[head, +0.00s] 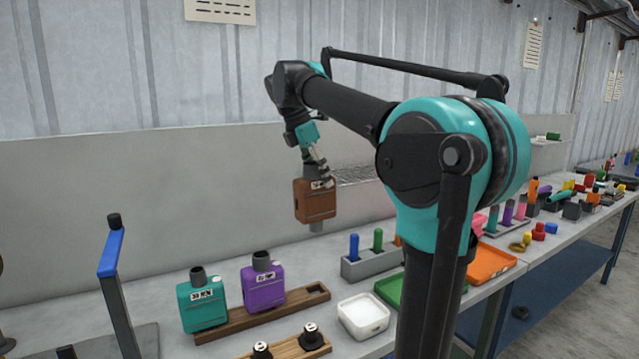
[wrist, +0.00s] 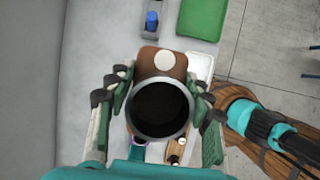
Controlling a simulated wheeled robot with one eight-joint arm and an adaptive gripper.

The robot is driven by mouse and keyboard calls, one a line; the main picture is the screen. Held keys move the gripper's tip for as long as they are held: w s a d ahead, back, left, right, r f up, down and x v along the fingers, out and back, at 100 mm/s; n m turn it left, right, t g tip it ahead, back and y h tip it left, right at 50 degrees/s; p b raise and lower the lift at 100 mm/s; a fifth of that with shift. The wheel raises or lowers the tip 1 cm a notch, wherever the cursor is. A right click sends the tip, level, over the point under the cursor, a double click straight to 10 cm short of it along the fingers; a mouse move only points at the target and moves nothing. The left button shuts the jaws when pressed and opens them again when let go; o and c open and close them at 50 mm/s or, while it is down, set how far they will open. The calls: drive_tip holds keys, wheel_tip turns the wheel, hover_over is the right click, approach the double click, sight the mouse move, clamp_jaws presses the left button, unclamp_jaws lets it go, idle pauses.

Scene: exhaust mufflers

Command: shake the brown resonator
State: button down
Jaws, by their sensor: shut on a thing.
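The brown resonator (head: 315,203) hangs in the air above the workbench, roughly upright, with a label near its top and a grey stub below. My gripper (head: 318,176) is shut on its upper end. In the wrist view my gripper (wrist: 160,105) has a finger on each side of the dark, open pipe mouth of the resonator. The brown body (wrist: 150,62) with a pale round spot shows beyond that mouth. A teal resonator (head: 202,302) and a purple resonator (head: 262,285) stand in a wooden rack (head: 315,293) below.
A white tray (head: 363,315), a green tray (head: 388,290) and a grey block with coloured pegs (head: 372,262) lie to the right. A blue-topped post (head: 112,255) stands at the left. A wire shelf (head: 355,175) is behind the resonator.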

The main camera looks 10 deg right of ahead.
sight(320, 186)
drive_tip(key=shift+f, duration=1.75)
drive_tip(key=shift+r, duration=0.15)
